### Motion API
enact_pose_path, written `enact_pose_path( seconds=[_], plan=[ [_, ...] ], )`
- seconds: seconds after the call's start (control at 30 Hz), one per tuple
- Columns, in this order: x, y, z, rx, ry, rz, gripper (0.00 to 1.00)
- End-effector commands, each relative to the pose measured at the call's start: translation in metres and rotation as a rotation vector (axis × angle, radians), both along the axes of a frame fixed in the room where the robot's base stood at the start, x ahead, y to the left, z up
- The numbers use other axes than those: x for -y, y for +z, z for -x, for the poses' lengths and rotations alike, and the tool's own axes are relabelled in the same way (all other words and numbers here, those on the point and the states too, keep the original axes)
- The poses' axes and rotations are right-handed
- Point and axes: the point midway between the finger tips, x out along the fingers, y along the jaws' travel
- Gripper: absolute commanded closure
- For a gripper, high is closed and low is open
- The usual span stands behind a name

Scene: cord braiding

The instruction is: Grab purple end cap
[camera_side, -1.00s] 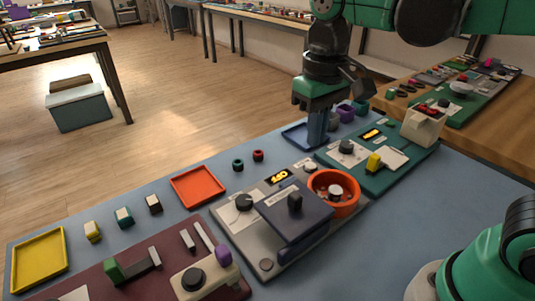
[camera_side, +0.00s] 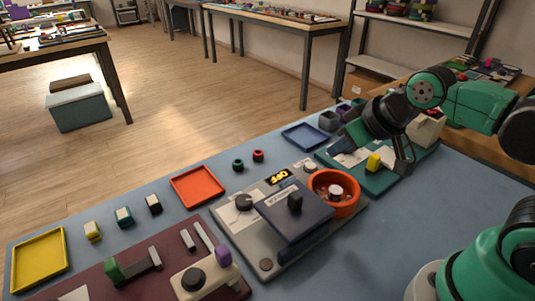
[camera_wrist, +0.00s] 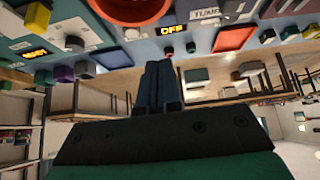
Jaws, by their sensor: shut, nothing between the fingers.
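A purple cap (camera_side: 223,256) sits at the end of a pale device on the maroon board, at the bottom middle of the side view. I cannot make it out in the wrist view. My gripper (camera_wrist: 160,64) is shut and empty, with its dark blue fingers together in the wrist view. In the side view it is tilted over the green board at the right, partly hidden by my wrist and well apart from the purple cap.
The grey unit with an orange bowl (camera_side: 350,208) and a dark raised plate (camera_side: 293,218) stands between the green board (camera_side: 414,157) and the maroon board (camera_side: 90,287). Red (camera_side: 197,185), yellow (camera_side: 39,262) and blue (camera_side: 304,136) trays line the far edge.

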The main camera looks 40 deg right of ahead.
Motion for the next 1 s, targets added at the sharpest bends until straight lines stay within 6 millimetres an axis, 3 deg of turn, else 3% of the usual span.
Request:
enact_pose_path(
  seconds=[0.03, 0.2, 0.6, 1.0],
  plan=[
    [0.000, 0.000, 0.000, 0.000, 0.000, 0.000, 1.00],
    [0.000, 0.000, 0.000, -0.001, 0.000, 0.000, 0.52],
    [0.002, -0.002, -0.002, -0.040, 0.014, 0.014, 0.52],
    [0.022, -0.042, -0.010, -0.491, 0.228, 0.101, 0.52]
  ],
)
